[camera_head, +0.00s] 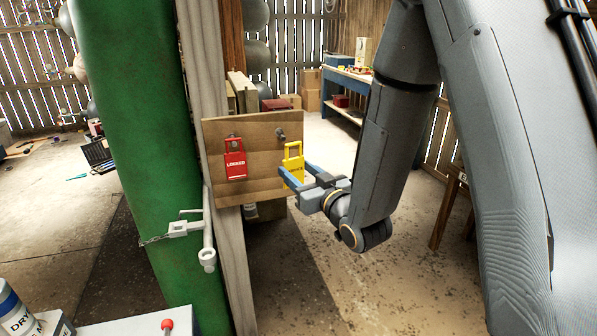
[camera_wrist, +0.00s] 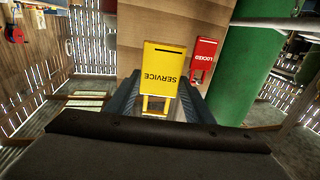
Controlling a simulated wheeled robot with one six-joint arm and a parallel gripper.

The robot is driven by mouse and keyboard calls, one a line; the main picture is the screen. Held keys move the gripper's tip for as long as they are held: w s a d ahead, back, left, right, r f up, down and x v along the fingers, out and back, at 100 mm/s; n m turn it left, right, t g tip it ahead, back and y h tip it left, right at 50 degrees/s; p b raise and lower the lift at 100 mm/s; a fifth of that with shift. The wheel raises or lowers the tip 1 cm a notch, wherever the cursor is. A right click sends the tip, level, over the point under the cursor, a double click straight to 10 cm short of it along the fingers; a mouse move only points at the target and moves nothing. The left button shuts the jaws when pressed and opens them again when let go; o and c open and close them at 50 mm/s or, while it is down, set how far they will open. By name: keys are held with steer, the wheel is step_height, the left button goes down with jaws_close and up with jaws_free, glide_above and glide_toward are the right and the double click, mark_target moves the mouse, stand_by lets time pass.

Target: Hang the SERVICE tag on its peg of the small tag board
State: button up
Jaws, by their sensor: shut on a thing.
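My gripper (camera_head: 294,170) is shut on the yellow SERVICE tag (camera_head: 293,158), in front of the right part of the wooden tag board (camera_head: 258,165). In the wrist view the tag (camera_wrist: 160,68) sits between the fingers, its lettering upside down, with an open yellow frame at its lower end in the picture. In the head view this frame is at the top, a little below and right of the bare right peg (camera_head: 281,134). I cannot tell whether the tag touches the board. The red LOCKED tag (camera_head: 235,160) hangs on the left peg.
A green tank (camera_head: 130,130) and a grey post (camera_head: 205,110) stand left of the board. A pale valve with a lever (camera_head: 195,230) is below it. A blue workbench (camera_head: 345,78) is at the back. The floor right of the board is mostly open.

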steer(key=shift+d, duration=0.1)
steer(key=shift+s, duration=0.15)
steer(key=shift+w+d+f+b+x, duration=0.1)
steer(key=shift+d+b+x, duration=0.2)
steer(key=shift+x, duration=0.85)
steer(key=shift+w+d+f+b+x, duration=0.15)
steer(key=shift+b+x, duration=0.3)
steer(key=shift+x, duration=0.75)
steer(key=shift+w+d+r+b+x, duration=0.1)
steer(key=shift+d+b+x, duration=0.2)
steer(key=shift+x, duration=0.85)
steer(key=shift+w+d+b+x, duration=0.15)
steer(key=shift+b+x, duration=0.25)
steer(key=shift+x, duration=0.8)
steer(key=shift+w+d+b+x, duration=0.1)
steer(key=shift+d+b+x, duration=0.25)
steer(key=shift+x, duration=0.8)
steer(key=shift+a, duration=0.15)
steer(key=shift+f+b, duration=0.5)
steer(key=shift+b, duration=0.05)
steer(key=o, duration=1.1)
steer(key=shift+o, duration=0.2)
